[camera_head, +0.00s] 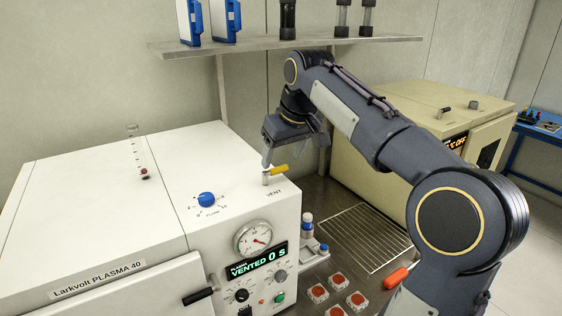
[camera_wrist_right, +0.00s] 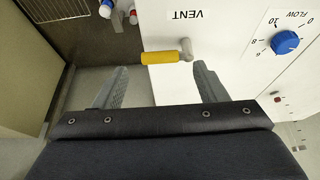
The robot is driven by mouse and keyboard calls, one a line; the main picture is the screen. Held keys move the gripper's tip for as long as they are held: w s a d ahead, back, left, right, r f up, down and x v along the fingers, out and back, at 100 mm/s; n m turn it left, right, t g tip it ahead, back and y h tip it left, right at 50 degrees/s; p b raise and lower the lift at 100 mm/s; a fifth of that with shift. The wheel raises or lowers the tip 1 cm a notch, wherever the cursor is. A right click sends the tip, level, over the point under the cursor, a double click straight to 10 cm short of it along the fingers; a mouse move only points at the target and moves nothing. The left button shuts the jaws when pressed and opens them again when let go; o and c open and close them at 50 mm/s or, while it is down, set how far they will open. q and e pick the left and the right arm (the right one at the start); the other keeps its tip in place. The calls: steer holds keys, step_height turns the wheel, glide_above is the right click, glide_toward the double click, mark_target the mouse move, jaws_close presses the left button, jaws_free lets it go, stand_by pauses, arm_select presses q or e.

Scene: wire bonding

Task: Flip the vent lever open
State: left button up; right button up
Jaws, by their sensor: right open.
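The vent lever (camera_head: 279,169) has a yellow handle on a small metal pivot, on top of the white plasma machine (camera_head: 170,150) beside the printed word VENT. The handle points right in the head view, toward the machine's right edge. The lever also shows in the right wrist view (camera_wrist_right: 160,58), its handle lying across the space between the fingertips. My right gripper (camera_head: 294,155) is open and empty, its fingers (camera_wrist_right: 160,70) apart on either side of the lever, with no clear contact. My left gripper is out of view.
The machine's display (camera_head: 258,261) reads VENTED 0 S. A blue flow knob (camera_head: 207,199) stands left of the lever. A shelf (camera_head: 260,44) with bottles and boxes is above. A wire rack (camera_head: 365,238) and a beige oven (camera_head: 400,150) are to the right.

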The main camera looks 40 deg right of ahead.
steer(key=shift+v, duration=2.35)
steer(key=s+a+f+y, duration=0.2)
steer(key=s+a+f, duration=0.7)
steer(key=f, duration=0.3)
steer(key=s+a+f+t+y+b, duration=0.1)
steer(key=s+a+f+y, duration=0.1)
steer(key=s+a+f, duration=0.7)
step_height(320, 180, down, 5)
steer(key=s, duration=0.2)
steer(key=shift+s+r+m, duration=0.25)
steer(key=shift+s+m, duration=0.1)
steer(key=shift+m, duration=0.05)
